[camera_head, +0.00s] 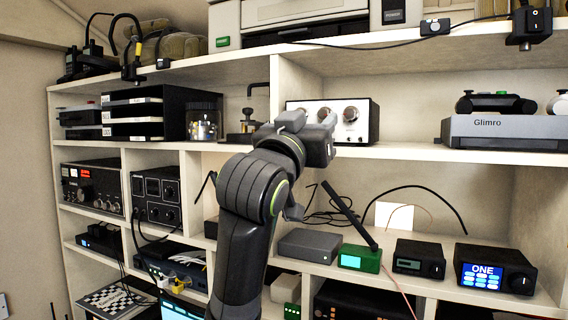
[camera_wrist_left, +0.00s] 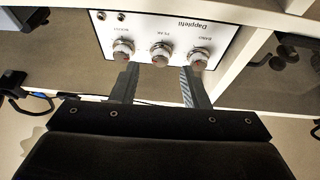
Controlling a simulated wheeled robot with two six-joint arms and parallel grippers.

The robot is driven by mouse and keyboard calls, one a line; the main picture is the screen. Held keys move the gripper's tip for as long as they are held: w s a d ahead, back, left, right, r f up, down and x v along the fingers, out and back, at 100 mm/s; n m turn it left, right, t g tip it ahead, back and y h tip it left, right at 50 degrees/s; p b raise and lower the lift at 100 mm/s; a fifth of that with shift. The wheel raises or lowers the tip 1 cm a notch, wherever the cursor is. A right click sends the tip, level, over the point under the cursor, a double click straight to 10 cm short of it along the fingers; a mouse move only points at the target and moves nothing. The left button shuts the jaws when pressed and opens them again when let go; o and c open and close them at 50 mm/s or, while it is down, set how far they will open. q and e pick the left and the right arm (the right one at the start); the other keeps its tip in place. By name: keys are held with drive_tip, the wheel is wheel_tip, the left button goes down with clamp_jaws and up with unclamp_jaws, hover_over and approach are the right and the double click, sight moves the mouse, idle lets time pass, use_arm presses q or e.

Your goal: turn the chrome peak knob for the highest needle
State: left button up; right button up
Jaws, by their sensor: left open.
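A white-fronted unit (camera_head: 365,125) stands on the middle shelf in the head view, partly hidden behind my left gripper (camera_head: 311,122). The left wrist view shows its panel (camera_wrist_left: 200,20) upside down, with three chrome knobs in a row. The middle one, the chrome peak knob (camera_wrist_left: 160,54), has the label PEAK beside it. My left gripper (camera_wrist_left: 159,72) is open, with its two fingers apart on either side of the peak knob's line. I cannot tell whether they touch anything. No needle or meter can be made out. My right gripper is out of view.
The other knobs, on the left (camera_wrist_left: 122,50) and the right (camera_wrist_left: 198,59), sit close beside the fingers. A shelf board (camera_head: 400,152) runs below the unit. A glass jar (camera_head: 204,122) and a grey Glimro unit (camera_head: 500,128) stand farther along the shelf.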

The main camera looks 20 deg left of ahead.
use_arm(q)
drive_tip(key=b+v, duration=0.6)
drive_tip(key=v, duration=0.8)
drive_tip(key=shift+s, duration=0.4)
drive_tip(key=shift+f, duration=0.1)
drive_tip(key=shift+a, duration=0.1)
idle(0.3)
